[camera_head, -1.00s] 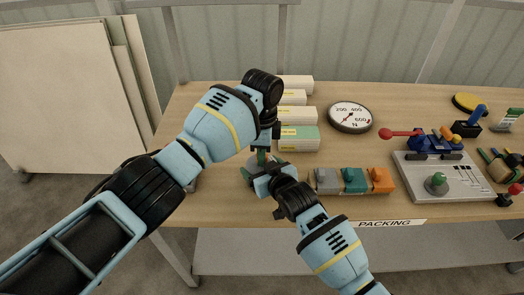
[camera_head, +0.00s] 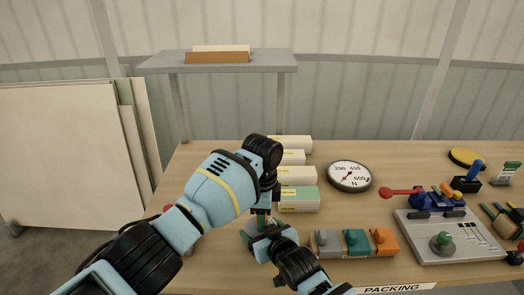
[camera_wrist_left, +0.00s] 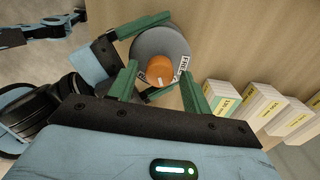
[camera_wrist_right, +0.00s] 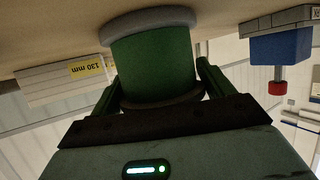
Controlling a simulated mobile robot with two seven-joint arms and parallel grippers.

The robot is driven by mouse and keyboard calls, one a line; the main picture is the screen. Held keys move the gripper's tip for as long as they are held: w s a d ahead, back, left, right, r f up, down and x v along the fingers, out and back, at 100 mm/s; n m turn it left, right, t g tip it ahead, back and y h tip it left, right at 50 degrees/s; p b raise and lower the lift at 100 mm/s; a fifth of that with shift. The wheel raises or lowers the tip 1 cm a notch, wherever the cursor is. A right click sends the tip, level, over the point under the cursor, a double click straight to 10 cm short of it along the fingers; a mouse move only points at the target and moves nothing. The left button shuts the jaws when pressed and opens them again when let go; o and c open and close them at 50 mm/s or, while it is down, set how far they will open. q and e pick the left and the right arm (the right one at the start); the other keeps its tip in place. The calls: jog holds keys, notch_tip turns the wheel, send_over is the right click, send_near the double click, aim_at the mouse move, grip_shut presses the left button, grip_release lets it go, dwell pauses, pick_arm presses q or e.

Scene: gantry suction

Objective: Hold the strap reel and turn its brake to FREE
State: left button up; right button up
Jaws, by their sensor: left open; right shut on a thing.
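The strap reel shows in the left wrist view as a grey disc (camera_wrist_left: 150,42) with an orange brake knob (camera_wrist_left: 160,69) on its face. A FREE label (camera_wrist_left: 183,66) is right of the knob; another label at its left is partly hidden. A pale mark on the knob points toward the bottom of the picture. My left gripper (camera_wrist_left: 160,92) is open, its green fingers on either side of the knob. In the right wrist view my right gripper (camera_wrist_right: 155,85) is shut on the reel's green drum (camera_wrist_right: 155,62). In the head view the arms mostly hide the reel.
White boxes (camera_head: 297,175) and a green-fronted box (camera_head: 299,200) stand close right of the grippers. A dial gauge (camera_head: 349,176), grey, teal and orange blocks (camera_head: 356,243) and a grey control panel (camera_head: 450,238) lie further right. Boards (camera_head: 70,165) lean at the left.

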pick_arm(q)
jog(key=shift+f, duration=0.1)
jog(key=m, duration=0.5)
jog(key=shift+m, duration=0.3)
jog(key=m, duration=0.5)
jog(key=shift+r, duration=0.2)
notch_tip(320, 180, up, 12)
jog(key=f, duration=0.1)
jog(key=w+r+t+h, duration=0.2)
jog(key=w+r+t, duration=1.2)
jog(key=w, duration=0.4)
jog(key=shift+r+n+t, duration=0.2)
jog(key=shift+n+t, duration=0.1)
jog(key=shift+t, duration=0.2)
